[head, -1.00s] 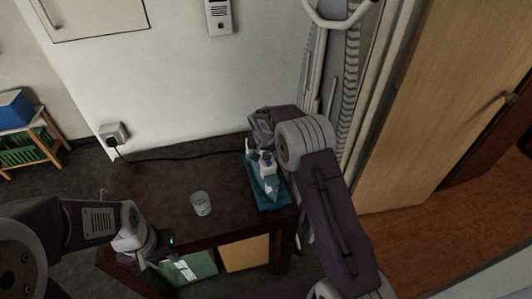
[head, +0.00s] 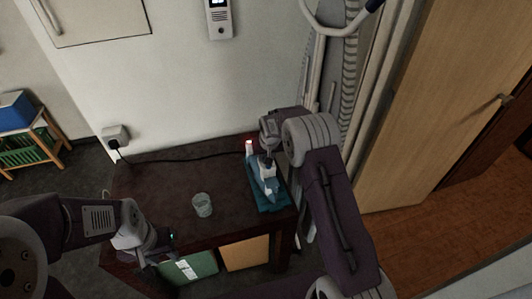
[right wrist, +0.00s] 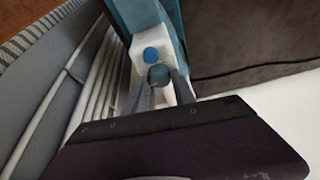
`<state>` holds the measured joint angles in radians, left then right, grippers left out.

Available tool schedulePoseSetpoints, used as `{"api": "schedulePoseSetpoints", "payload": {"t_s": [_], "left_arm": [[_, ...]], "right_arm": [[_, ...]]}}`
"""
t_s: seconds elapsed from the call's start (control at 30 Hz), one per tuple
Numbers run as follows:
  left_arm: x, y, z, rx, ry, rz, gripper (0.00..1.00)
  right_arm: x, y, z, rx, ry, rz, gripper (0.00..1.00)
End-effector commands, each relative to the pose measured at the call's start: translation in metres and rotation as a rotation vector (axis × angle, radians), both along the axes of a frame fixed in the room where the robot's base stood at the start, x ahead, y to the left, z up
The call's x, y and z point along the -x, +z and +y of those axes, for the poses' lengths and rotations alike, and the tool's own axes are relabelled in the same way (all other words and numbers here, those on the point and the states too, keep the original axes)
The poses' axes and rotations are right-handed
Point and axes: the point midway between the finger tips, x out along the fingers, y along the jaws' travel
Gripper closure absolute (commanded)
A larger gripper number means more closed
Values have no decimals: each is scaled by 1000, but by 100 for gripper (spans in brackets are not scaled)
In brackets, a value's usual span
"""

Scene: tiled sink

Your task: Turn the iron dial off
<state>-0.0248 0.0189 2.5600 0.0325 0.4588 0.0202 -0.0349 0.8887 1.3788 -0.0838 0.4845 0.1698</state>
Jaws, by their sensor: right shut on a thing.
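The iron (head: 266,182), white and teal, lies on a teal pad at the right end of the dark table. In the right wrist view its white body (right wrist: 143,38) carries a blue round button and, nearer me, a dark grey-blue round dial (right wrist: 158,76). My right gripper (head: 267,152) is over the back end of the iron. In the right wrist view its fingers (right wrist: 160,88) are shut on the dial, one on each side. My left gripper (head: 158,252) is at the front left edge of the table, away from the iron; its finger gap is unclear.
A clear glass (head: 202,205) stands mid-table. A small white and red thing (head: 249,147) is behind the iron. A black cord runs to the wall socket (head: 116,135). The table (head: 150,190) is clear left of the glass. A wooden door (head: 430,100) stands at the right.

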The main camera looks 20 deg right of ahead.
Motion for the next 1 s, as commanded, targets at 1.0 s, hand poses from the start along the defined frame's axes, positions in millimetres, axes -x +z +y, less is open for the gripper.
{"api": "schedulePoseSetpoints", "payload": {"t_s": [1.0], "left_arm": [[0,-30,0,0,0,0,64]], "right_arm": [[-3,0,-6,0,842,-1,100]]}}
